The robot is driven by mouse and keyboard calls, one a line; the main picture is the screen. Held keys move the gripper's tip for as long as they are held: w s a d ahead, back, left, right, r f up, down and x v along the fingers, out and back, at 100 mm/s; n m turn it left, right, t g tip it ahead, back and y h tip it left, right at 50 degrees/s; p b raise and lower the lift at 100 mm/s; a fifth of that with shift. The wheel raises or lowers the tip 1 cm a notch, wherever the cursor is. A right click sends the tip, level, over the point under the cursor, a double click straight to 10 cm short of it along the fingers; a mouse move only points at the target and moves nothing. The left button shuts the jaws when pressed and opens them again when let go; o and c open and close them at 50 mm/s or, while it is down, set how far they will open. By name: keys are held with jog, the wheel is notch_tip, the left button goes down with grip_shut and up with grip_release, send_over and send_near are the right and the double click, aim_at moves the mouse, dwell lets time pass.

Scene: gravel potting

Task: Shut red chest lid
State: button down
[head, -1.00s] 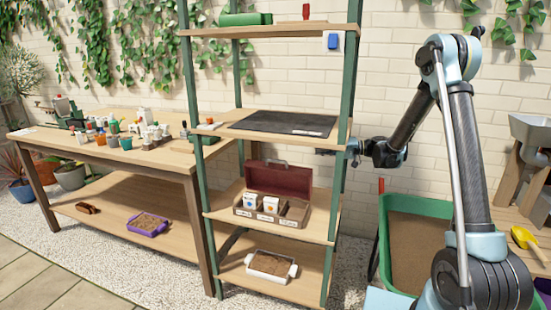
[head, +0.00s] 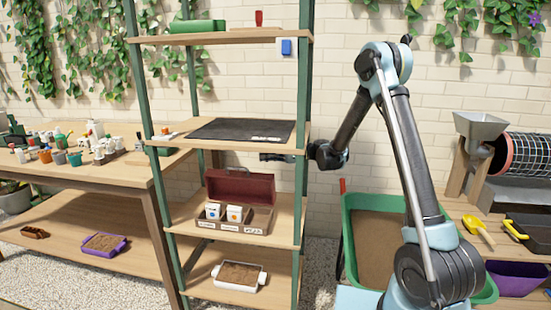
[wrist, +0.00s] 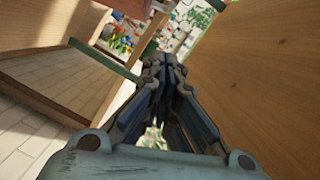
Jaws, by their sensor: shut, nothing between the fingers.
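The red chest (head: 262,218) stands on the middle shelf of the rack. Its dark red lid (head: 240,187) is open, standing up at the back with a handle on top. Small white boxes sit in the left and middle compartments. My gripper (head: 268,157) is shut and empty. It reaches in from the right past the rack's post, above the lid and under the shelf with the black mat. In the wrist view my gripper (wrist: 160,65) points between wooden boards, and a reddish surface, perhaps the lid, shows at the top edge.
Green rack posts (head: 302,120) stand close to my wrist. The upper shelf carries a black mat (head: 240,130). A tray of soil (head: 240,275) sits on the bottom shelf. A green tub (head: 375,245) stands at right, and a potting table (head: 80,175) at left.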

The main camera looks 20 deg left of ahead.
jog(key=s+a, duration=0.1)
jog(key=s+a+f, duration=0.1)
jog(key=s, duration=0.1)
jog(key=s+a, duration=0.1)
jog(key=s, duration=0.1)
jog(key=shift+a+f, duration=0.3)
jog(key=shift+f, duration=0.1)
